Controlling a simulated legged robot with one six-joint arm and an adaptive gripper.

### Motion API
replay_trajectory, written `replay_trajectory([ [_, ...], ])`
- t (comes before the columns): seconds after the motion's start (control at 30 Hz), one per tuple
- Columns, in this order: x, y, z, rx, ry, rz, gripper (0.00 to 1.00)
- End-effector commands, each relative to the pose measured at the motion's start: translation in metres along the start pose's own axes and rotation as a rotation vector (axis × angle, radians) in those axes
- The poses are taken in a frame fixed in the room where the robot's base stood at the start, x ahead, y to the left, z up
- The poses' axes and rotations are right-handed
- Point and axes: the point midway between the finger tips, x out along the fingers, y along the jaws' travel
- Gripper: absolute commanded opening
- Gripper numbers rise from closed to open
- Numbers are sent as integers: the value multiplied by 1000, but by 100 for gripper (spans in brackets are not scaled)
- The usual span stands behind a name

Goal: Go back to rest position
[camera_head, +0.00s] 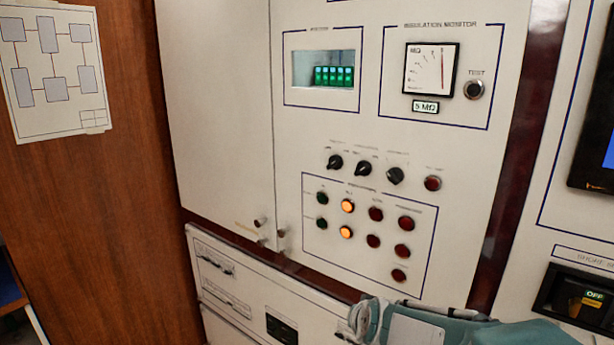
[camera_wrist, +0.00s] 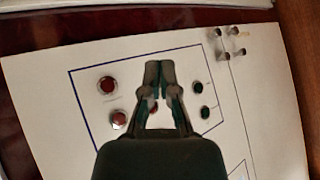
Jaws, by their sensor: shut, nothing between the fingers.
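My gripper (camera_wrist: 158,72) shows in the wrist view with its two fingertips together and nothing between them. It points toward the cream panel (camera_wrist: 50,80) with its blue-outlined group of lamps. Red lamps (camera_wrist: 108,85) lie to the left of the fingers and dark green lamps (camera_wrist: 198,87) to the right. One red lamp is partly hidden behind the fingers. In the head view, part of my arm is at the bottom right, in front of the panel's lower edge. My fingertips do not show in that view.
The cabinet panel (camera_head: 290,200) carries black rotary knobs (camera_head: 363,168), lit orange lamps (camera_head: 347,206) and an insulation meter (camera_head: 431,69). Small door knobs (camera_head: 260,222) stick out at its left. A breaker marked OFF (camera_head: 590,296) is at the right. A diagram sheet (camera_head: 52,70) hangs on the wood wall.

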Motion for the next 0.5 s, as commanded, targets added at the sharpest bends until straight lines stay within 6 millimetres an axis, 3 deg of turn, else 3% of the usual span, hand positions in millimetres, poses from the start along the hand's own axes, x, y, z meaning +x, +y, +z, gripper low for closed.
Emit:
replay_trajectory([
  [0.1, -43, 4, 7, -49, -49, -4, 0],
  [0.5, -168, 42, 67, -203, -240, 78, 0],
])
